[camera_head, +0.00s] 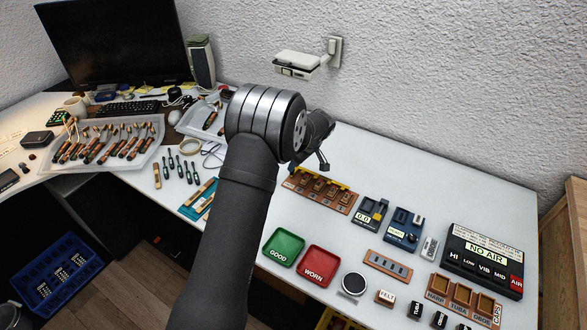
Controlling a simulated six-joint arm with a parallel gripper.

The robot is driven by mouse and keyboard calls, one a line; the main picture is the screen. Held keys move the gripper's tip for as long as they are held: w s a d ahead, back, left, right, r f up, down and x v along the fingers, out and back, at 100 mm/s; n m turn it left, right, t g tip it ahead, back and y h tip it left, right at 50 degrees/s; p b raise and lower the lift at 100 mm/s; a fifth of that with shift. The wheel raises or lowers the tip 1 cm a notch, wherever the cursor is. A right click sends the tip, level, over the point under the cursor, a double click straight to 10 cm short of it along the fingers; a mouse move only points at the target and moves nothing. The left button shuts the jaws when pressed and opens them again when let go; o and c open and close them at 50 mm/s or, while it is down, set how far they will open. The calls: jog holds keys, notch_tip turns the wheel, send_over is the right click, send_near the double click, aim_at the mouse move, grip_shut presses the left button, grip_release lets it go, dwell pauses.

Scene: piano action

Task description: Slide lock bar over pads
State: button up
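A brown wooden fixture (335,205) with several dark square slots lies on the white table right of my arm. A thin yellow bar (340,185) runs along its back edge; it looks like the lock bar. Part of the bar's left end is close behind my gripper's fingers. The pads are too small to make out for certain in the slots.
Green GOOD (283,246) and red WORN (319,265) trays lie in front of the fixture. The table behind the fixture is clear up to the wall.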

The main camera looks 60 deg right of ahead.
jog(key=shift+x, duration=2.15)
jog(key=shift+c, duration=0.5)
grip_shut()
